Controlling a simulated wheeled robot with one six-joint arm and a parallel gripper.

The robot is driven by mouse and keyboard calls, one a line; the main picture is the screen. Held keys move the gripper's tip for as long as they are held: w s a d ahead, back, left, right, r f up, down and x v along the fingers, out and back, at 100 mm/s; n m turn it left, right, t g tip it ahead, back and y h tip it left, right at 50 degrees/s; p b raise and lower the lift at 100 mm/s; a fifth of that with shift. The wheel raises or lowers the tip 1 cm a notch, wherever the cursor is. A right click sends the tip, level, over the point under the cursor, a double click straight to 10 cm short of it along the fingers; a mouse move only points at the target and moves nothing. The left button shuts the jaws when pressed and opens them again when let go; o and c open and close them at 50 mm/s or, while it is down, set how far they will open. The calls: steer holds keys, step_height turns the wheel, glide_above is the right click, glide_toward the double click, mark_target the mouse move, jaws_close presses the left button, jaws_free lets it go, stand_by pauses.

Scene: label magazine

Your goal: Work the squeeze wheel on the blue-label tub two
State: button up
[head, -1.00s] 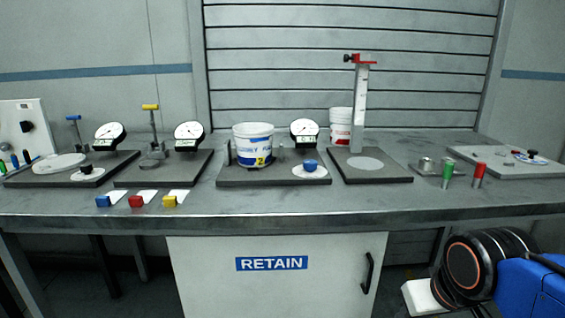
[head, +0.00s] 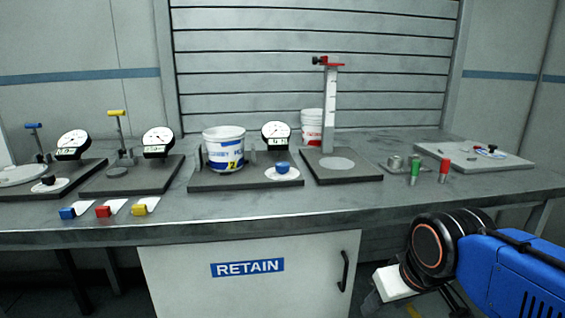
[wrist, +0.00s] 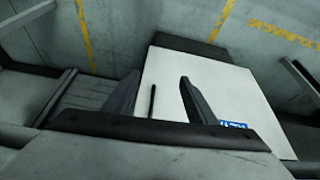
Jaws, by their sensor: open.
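The white tub with a blue label and a yellow 2 (head: 224,152) stands upright on a dark base plate (head: 230,183) on the bench in the head view. A blue knob (head: 282,168), which looks like the squeeze wheel, sits on a white disc at the right of that plate. A round dial gauge (head: 276,135) stands behind it. My gripper shows in the wrist view (wrist: 158,98) with two dark fingers apart and nothing between them. It is low in front of the bench, away from the tub, with the cabinet door in view beyond.
The white cabinet door (head: 300,300) marked RETAIN has a black handle (head: 345,271). Blue, red and yellow blocks (head: 104,211) lie near the bench's front edge. A tall post with a red top (head: 329,105) stands right of the tub. The bench front right of the blocks is clear.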

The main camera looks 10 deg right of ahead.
steer(key=w+a+r+n+g, duration=0.15)
steer(key=w+r+n, duration=0.35)
steer(key=w+r, duration=0.7)
step_height(320, 180, up, 25)
steer(key=n+g, duration=0.3)
steer(key=n, duration=1.3)
glide_above(282, 163)
steer(key=f, duration=1.7)
steer(key=shift+s+f, duration=0.2)
steer(key=shift+f, duration=0.15)
steer(key=c, duration=1)
